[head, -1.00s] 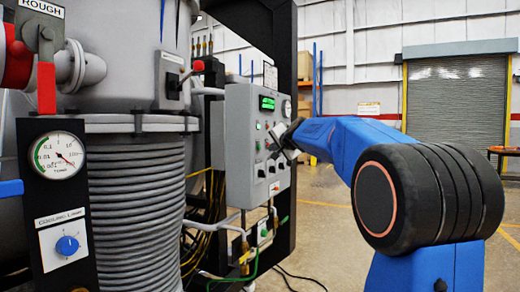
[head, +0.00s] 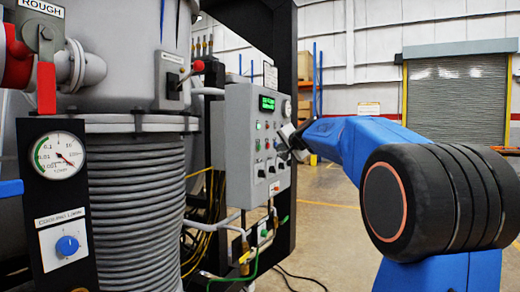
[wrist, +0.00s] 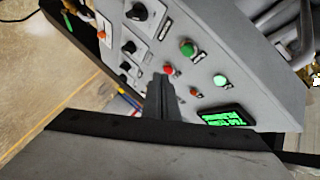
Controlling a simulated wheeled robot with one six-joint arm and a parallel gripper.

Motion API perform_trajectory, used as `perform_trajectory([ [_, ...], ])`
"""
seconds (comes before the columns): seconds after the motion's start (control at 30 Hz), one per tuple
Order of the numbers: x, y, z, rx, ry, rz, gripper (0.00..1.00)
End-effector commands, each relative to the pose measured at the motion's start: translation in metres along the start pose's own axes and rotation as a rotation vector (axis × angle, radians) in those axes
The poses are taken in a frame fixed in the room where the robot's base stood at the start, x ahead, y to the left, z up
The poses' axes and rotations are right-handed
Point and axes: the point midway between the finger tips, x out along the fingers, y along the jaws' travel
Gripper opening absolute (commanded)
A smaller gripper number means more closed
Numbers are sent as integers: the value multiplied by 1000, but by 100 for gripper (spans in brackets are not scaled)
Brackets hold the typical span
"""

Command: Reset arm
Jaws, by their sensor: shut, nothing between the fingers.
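My gripper (head: 288,138) is in front of the right part of the grey control panel (head: 240,150) in the head view, at the end of my blue arm. In the wrist view my gripper (wrist: 162,95) shows as dark fingers closed together with nothing between them. They point at the panel face (wrist: 150,70), which appears tilted. Whether the fingertips touch the panel cannot be told. Near them in the wrist view are a red button (wrist: 169,70), a green button (wrist: 188,48) and black knobs (wrist: 138,12).
The panel has a lit green display (head: 267,103). Left of it stands the ribbed grey furnace column (head: 135,215), with a round gauge (head: 60,155) and a blue knob (head: 67,245). Cables and pipes hang below the panel. Open floor (head: 335,240) lies to the right.

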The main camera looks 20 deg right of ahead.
Motion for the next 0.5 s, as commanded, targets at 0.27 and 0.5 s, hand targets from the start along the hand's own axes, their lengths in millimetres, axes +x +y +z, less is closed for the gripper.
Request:
perform_trajectory([
  [0.27, 0, 0, 1, -1, -1, 0, 0],
  [0.5, -34, 6, 56, -87, -91, 28, 0],
])
